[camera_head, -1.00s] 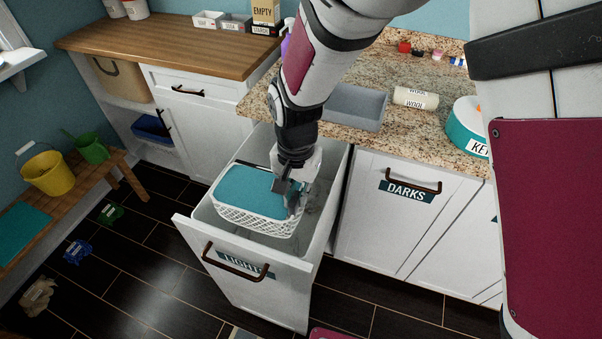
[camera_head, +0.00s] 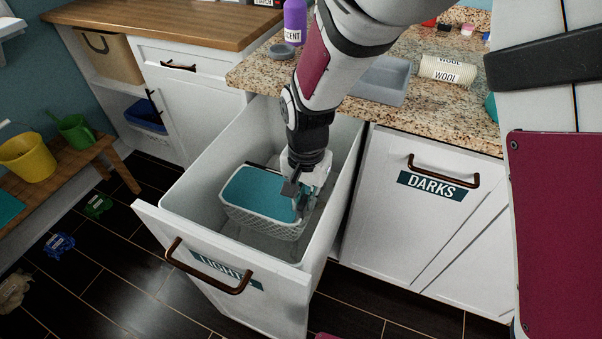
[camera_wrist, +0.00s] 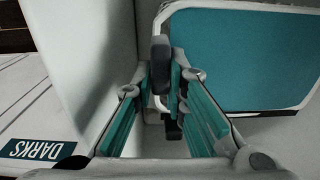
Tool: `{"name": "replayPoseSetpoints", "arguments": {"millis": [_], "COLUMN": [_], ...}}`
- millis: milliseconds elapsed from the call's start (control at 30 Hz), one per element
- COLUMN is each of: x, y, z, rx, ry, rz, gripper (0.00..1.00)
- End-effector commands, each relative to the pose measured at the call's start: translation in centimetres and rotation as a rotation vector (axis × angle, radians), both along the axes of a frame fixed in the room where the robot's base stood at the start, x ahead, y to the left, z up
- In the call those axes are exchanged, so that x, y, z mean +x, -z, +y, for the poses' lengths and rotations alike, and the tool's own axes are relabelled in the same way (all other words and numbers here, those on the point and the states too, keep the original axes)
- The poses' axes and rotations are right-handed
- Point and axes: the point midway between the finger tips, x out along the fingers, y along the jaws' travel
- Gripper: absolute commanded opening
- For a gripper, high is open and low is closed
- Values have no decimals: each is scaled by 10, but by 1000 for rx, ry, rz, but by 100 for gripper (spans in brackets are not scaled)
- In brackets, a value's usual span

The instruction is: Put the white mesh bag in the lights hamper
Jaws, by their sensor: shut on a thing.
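The white mesh bag (camera_head: 262,219), box-shaped with a teal top, is down inside the pulled-out lights hamper (camera_head: 182,201), below its rim. My gripper (camera_head: 301,205) is shut on the bag's right edge. In the wrist view my gripper (camera_wrist: 167,105) has its fingers close together at the edge of the bag (camera_wrist: 245,58). The hamper's front has a brown handle and a label partly covered by that handle. Whether the bag touches the hamper floor I cannot tell.
The shut darks front (camera_head: 428,190) is right of the hamper. A granite counter (camera_head: 440,110) above holds a grey tray (camera_head: 385,82), a wool roll (camera_head: 447,70) and a purple bottle (camera_head: 295,22). A bench with a yellow bucket (camera_head: 28,157) is at left.

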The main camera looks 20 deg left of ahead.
Motion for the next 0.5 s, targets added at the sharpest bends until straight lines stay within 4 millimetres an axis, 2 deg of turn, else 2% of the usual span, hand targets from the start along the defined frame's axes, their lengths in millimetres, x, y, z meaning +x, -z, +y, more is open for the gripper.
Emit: {"name": "replayPoseSetpoints", "arguments": {"millis": [133,300,500], "x": [1,1,1], "y": [16,47,65], "z": [0,0,0], "rx": [0,-2,1], "ry": [0,0,0], "rz": [1,2,-1], "gripper": [0,0,0]}}
